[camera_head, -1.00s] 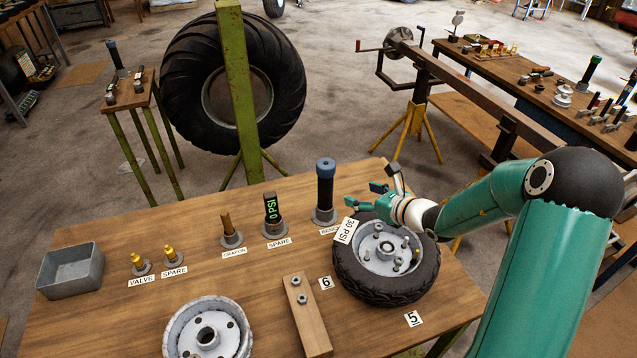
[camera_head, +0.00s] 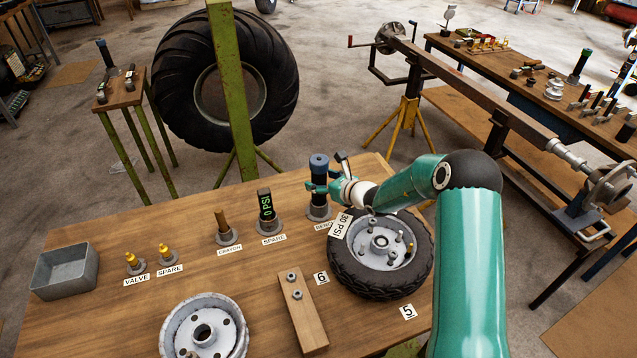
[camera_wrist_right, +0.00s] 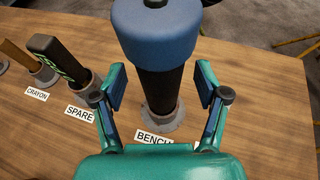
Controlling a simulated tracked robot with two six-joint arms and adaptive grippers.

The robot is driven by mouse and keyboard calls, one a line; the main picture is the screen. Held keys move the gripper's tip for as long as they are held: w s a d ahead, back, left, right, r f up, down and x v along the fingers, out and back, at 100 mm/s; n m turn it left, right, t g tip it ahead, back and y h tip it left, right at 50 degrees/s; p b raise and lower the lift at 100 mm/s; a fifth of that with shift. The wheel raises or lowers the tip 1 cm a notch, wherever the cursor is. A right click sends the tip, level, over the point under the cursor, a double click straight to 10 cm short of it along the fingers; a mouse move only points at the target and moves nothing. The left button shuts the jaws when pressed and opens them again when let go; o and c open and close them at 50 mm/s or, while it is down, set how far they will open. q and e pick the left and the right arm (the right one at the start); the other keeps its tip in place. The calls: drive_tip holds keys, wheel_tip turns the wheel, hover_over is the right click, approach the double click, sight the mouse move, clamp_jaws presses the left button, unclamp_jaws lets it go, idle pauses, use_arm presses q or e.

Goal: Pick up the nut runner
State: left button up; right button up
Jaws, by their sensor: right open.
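The nut runner appears to be the upright black cylinder with a blue cap (camera_head: 319,178), standing in a grey round holder behind the label "BENCH" on the wooden bench. My right gripper (camera_head: 322,188) is at it, reaching in from the right. In the right wrist view the tool (camera_wrist_right: 160,85) rises between the two open fingers of the gripper (camera_wrist_right: 160,92), with gaps on both sides. Its blue cap is above the fingers. The label is partly hidden by the gripper. My left gripper is not in view.
A tyred wheel (camera_head: 352,268) lies under my right forearm. A crayon (camera_head: 222,222), valves (camera_head: 131,260), a bare rim (camera_head: 178,325) and a metal bin (camera_head: 93,275) occupy the bench.

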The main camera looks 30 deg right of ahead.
drive_tip(key=shift+x, duration=0.85)
drive_tip(key=shift+r, duration=0.1)
drive_tip(key=shift+c, duration=0.4)
clamp_jaws()
drive_tip(key=shift+r, duration=0.15)
